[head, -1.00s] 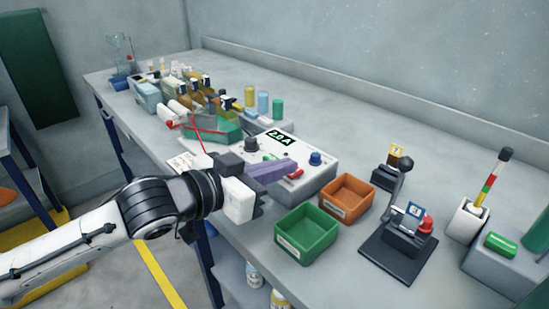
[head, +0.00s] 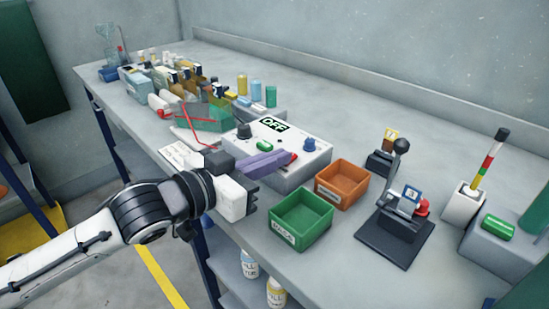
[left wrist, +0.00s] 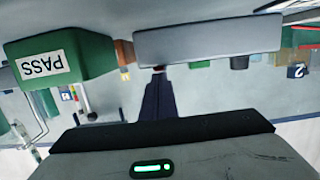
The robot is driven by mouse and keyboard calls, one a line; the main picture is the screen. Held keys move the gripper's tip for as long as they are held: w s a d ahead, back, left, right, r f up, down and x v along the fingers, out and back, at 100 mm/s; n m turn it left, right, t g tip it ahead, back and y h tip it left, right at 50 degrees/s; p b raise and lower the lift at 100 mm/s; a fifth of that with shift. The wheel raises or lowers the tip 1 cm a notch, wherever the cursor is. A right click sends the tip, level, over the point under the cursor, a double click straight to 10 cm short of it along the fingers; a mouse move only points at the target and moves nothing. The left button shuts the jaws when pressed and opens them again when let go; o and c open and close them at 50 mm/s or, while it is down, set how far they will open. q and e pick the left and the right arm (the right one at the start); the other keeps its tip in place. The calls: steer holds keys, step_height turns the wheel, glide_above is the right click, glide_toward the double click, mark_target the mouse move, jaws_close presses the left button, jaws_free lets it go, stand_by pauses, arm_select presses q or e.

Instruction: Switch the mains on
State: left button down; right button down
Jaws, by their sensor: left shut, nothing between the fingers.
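The white supply unit (head: 305,167) stands at the table's front edge. Its display (head: 274,125) reads OFF. On it are a blue knob (head: 309,145), a dark knob (head: 244,131), a green button (head: 264,146) and a red part (head: 293,158) at the front. My left gripper (head: 284,160) is shut and empty, its purple fingers in front of the unit, with their tips close to the red part; I cannot tell whether they touch. In the left wrist view the fingers (left wrist: 158,78) point at the unit's pale side (left wrist: 210,40). My right gripper is out of view.
A green PASS bin (head: 300,222) and an orange bin (head: 342,184) stand right of the unit. Further right are a black lever stand (head: 395,238) and a grey box with a green button (head: 497,228). A green tank (head: 203,118) with red wire is behind left.

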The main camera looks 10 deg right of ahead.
arm_select(q)
step_height(320, 180, up, 5)
steer(key=p, duration=0.5)
steer(key=f+b+v, duration=0.1)
steer(key=v, duration=0.9)
steer(key=shift+s+a+f, duration=0.3)
steer(key=shift+a+f, duration=0.05)
steer(key=shift+f, duration=0.25)
